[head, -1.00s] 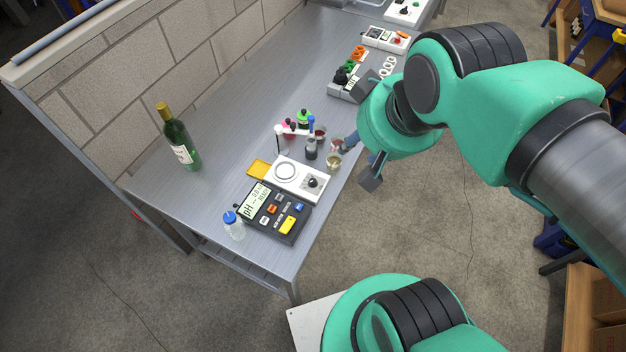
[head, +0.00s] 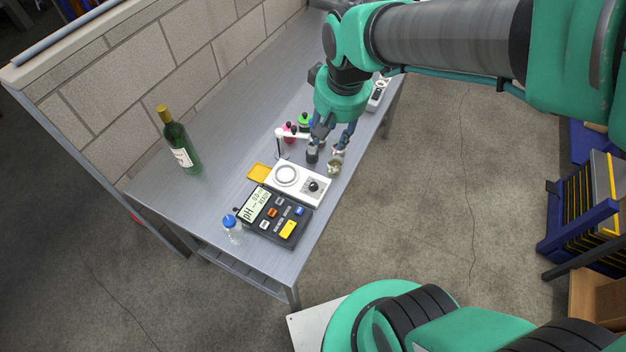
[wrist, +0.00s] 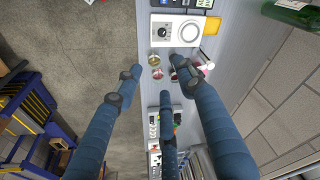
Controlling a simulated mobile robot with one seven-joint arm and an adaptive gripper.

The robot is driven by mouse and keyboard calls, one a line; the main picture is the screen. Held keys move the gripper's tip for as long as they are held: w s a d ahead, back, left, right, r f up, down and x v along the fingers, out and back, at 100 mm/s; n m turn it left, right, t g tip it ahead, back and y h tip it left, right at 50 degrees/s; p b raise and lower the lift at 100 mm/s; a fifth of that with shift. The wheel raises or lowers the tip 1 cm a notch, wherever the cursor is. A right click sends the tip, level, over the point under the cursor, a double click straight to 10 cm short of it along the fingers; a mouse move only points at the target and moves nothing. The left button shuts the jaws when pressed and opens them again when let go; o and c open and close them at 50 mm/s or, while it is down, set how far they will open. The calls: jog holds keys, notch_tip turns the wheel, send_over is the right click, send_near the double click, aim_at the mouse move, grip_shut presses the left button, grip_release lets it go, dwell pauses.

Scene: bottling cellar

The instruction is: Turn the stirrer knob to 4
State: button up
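The stirrer (head: 298,172) is a white box with a round plate ring and a black knob (head: 313,186) at its right end. In the wrist view the stirrer (wrist: 198,28) is at the top, with the knob (wrist: 163,32) on its left part. I cannot read which number the knob points to. My gripper (head: 333,142) hangs above the small vessels just beyond the stirrer, apart from the knob. In the wrist view its fingers (wrist: 156,68) are spread with nothing held between them.
A pH meter (head: 277,216) and a blue-capped bottle (head: 233,228) stand in front of the stirrer. A small beaker (head: 334,167) and a dark bottle (head: 312,153) stand close behind it, below my fingers. An orange dish (head: 259,173) and a green wine bottle (head: 180,143) are to the left.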

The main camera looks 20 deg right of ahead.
aim_at(313, 184)
jog(key=w+f+g, duration=0.1)
jog(key=w+f, duration=0.1)
jog(key=f, duration=0.4)
jog(key=w+a+f+g, duration=0.1)
jog(key=w+f, duration=0.2)
jog(key=f, duration=0.3)
jog(key=w+f, duration=0.3)
jog(key=f, duration=0.3)
jog(key=shift+w+a+g+b, duration=0.15)
jog(key=shift+w+g+b, duration=0.1)
jog(key=shift+g+b, duration=0.2)
jog(key=shift+f, duration=0.1)
notch_tip(313, 184, down, 14)
jog(key=b, duration=0.3)
jog(key=shift+r, duration=0.2)
grip_shut()
